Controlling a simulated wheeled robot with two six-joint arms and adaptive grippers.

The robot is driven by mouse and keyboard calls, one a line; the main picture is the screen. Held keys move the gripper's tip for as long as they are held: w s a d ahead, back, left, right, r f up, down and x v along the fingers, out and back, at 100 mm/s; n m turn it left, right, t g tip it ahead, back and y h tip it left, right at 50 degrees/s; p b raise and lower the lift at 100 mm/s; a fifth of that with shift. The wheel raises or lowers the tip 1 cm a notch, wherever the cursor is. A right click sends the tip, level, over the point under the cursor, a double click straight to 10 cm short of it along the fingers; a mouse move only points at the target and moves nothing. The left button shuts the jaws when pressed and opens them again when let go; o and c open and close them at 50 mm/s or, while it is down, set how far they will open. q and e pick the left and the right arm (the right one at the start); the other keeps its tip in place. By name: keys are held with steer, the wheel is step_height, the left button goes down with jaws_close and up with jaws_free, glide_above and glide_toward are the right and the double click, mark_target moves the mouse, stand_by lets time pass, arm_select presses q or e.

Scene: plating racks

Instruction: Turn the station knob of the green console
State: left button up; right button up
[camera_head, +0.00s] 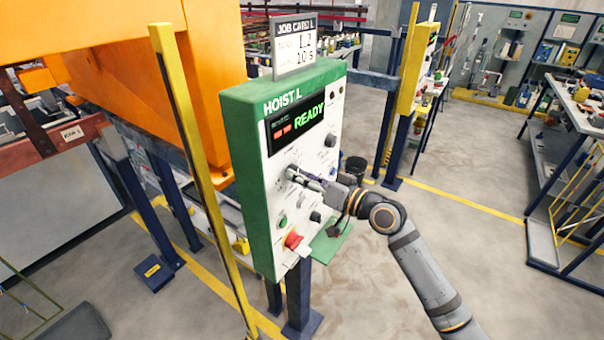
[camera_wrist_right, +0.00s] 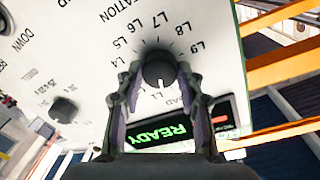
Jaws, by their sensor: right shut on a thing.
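The green console (camera_head: 240,137), labelled HOIST L, stands upright with a white front panel and a display (camera_head: 302,121) reading READY. My right gripper (camera_head: 290,173) is at the panel, below the display. In the right wrist view my right gripper (camera_wrist_right: 156,80) has its two fingers on either side of the dark round station knob (camera_wrist_right: 160,66), shut on it. Labels such as L5 to L9 ring the knob, under the word STATION, partly cut off. In the head view the fingers mostly hide the knob. My left gripper is not in view.
A job card sign (camera_head: 294,45) stands on top of the console. A red button (camera_head: 293,240) and other knobs sit lower on the panel. A yellow post (camera_head: 200,170) and orange machinery (camera_head: 150,70) are close at left. Open floor (camera_head: 480,240) lies at right.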

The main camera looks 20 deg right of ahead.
steer(key=shift+r+m+g+p, duration=0.1)
steer(key=shift+m+g+p, duration=0.3)
steer(key=shift+m+p, duration=2.6)
steer(key=shift+m+b, duration=0.9)
steer(key=shift+m, duration=0.1)
steer(key=o, duration=1.2)
steer(key=shift+c, duration=0.2)
